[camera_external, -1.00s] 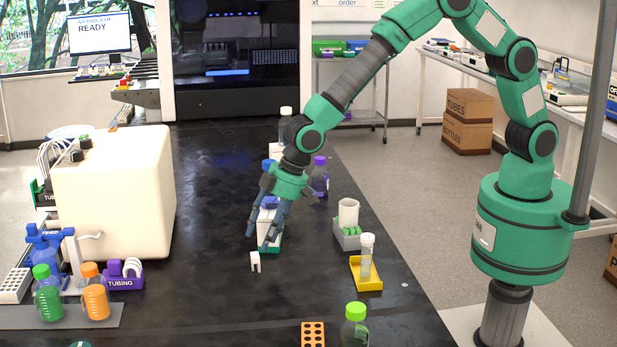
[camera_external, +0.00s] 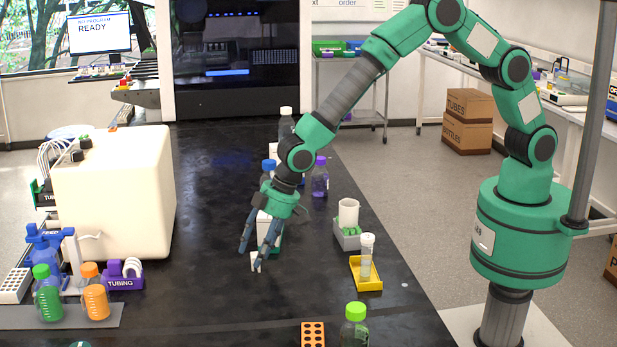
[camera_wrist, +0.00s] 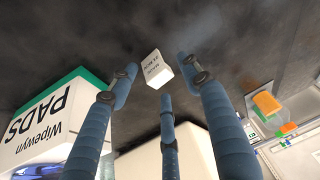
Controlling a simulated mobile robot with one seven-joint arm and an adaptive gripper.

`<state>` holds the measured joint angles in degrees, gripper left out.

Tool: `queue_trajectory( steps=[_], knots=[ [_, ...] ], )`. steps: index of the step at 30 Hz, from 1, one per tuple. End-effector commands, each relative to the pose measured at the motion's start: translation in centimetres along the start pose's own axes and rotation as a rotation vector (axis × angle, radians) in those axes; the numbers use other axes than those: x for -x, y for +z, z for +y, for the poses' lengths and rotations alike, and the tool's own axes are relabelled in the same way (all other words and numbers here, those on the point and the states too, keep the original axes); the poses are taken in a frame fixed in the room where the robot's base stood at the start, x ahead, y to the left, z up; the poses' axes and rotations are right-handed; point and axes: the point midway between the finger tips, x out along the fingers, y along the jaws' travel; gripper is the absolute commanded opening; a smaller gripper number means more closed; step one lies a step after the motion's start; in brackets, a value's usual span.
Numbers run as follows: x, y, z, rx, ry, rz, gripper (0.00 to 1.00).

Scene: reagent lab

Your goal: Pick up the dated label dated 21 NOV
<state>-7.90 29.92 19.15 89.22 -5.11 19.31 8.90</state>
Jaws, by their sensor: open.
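The dated label is a small white block-like card (camera_external: 254,257) standing on the black bench, partly hidden by a finger in the external view. In the wrist view the label (camera_wrist: 154,70) has a few lines of small dark print on it, upside down and too small to read surely. My gripper (camera_external: 250,259) points down at the label with its blue-grey fingers spread. In the wrist view the label lies just beyond and between the fingertips. The gripper is open and holds nothing.
A white and green box of Wipewyn pads (camera_wrist: 35,125) stands close beside the fingers. A yellow tray (camera_external: 367,283) with a capped tube, and a grey rack (camera_external: 348,240), stand to the right. An orange rack (camera_external: 313,335) is nearer the front.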

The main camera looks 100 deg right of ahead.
Motion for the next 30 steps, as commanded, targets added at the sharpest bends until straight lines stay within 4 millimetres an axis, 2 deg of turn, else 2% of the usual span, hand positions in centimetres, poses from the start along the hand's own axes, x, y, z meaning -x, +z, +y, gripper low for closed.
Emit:
queue_trajectory(
  steps=[9, 11, 14, 15, 30],
  knots=[
    [0.00, 0.02, 0.00, 0.000, 0.000, 0.000, 0.48],
    [0.00, 0.02, 0.00, 0.000, 0.000, 0.000, 0.39],
    [0.00, 0.03, 0.00, 0.000, 0.000, 0.000, 0.19],
    [0.00, 0.03, 0.00, 0.000, 0.000, 0.000, 0.15],
    [0.39, -0.16, 0.00, 0.000, 0.000, 0.000, 0.15]
  ],
)
